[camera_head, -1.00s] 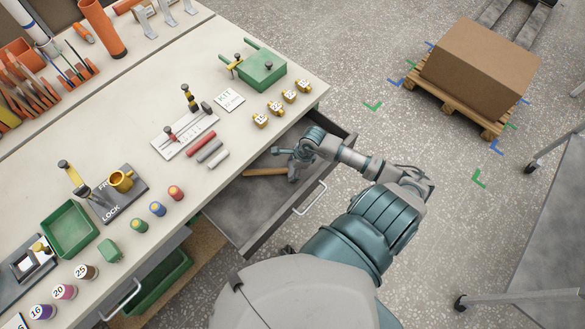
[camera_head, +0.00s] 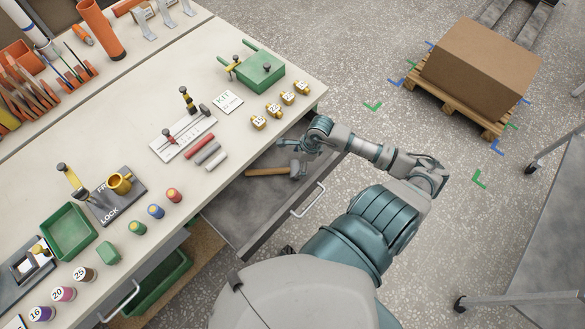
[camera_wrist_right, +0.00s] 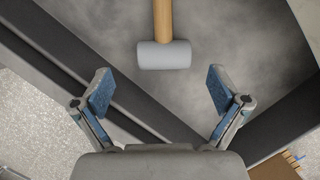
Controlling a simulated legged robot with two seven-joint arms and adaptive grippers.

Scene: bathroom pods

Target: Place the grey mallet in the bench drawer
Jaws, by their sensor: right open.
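The grey mallet, with its wooden handle (camera_head: 265,171) and grey head (camera_head: 294,170), lies on the floor of the open bench drawer (camera_head: 240,212). In the right wrist view, the mallet head (camera_wrist_right: 164,55) is ahead of the fingers, with the handle running out of the top of the picture. My right gripper (camera_head: 286,146) is over the drawer's far part, close to the bench edge. Its two blue-padded fingers (camera_wrist_right: 160,86) are spread, with nothing between them, and apart from the mallet. My left gripper is in neither view.
The drawer front with its handle (camera_head: 308,200) sticks out from the bench (camera_head: 110,155). A green bin (camera_head: 68,230) is at left. The floor beyond is open, with a boxed pallet (camera_head: 455,105) farther off.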

